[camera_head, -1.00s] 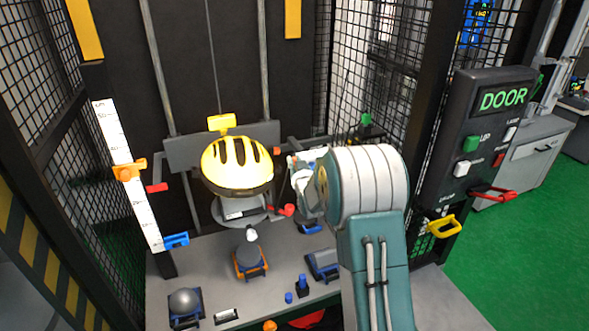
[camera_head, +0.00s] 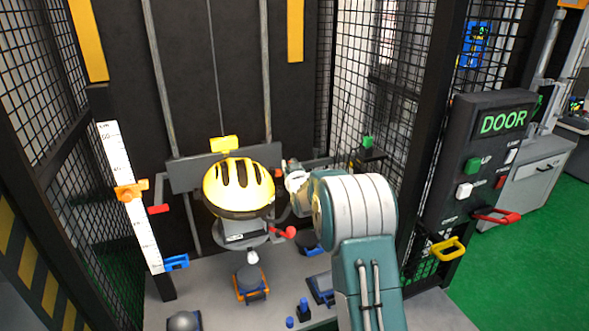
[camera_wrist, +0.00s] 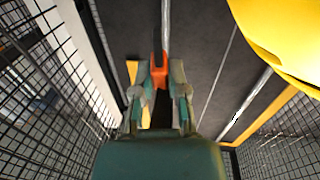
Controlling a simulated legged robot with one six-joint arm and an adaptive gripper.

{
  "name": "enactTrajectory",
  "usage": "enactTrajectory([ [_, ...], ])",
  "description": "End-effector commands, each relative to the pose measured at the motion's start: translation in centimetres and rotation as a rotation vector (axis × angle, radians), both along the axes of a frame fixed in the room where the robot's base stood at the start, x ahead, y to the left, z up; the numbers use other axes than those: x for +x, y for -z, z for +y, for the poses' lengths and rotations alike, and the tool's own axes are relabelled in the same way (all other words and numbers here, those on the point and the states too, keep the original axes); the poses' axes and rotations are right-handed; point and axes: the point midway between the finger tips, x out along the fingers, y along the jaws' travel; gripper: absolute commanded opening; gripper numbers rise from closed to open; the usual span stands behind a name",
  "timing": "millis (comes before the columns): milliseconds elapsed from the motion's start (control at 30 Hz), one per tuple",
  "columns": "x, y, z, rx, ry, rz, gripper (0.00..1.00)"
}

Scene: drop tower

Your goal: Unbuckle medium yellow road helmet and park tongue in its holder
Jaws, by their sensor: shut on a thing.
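The yellow helmet (camera_head: 238,183) with black vents sits upright on a grey headform and round plate in the drop tower. Its yellow shell also fills the upper right of the wrist view (camera_wrist: 285,40). My gripper (camera_wrist: 161,78) is shut on an orange-red piece (camera_wrist: 158,60), which looks like the buckle tongue. In the head view my gripper is small, just right of the helmet, and partly hidden by my arm. A red knob (camera_head: 290,232) sits by the plate's right side. I cannot make out the strap or the tongue's holder.
A white scale (camera_head: 130,200) with orange and blue markers stands on the left. Mesh walls (camera_head: 345,90) flank the tower. The DOOR control panel (camera_head: 485,165) is on the right. A small impactor-like piece on an orange-blue base (camera_head: 250,292) stands in front of the helmet.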

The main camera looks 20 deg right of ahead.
Motion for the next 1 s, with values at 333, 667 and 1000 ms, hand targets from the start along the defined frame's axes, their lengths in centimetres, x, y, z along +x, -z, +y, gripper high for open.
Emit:
enactTrajectory([
  [333,1.9,-0.2,2.0,0.000,-0.002,0.000,0.00],
  [667,2.8,0.4,3.2,0.001,0.000,0.002,0.00],
  [1000,2.6,1.4,3.2,0.000,0.000,0.000,0.00],
])
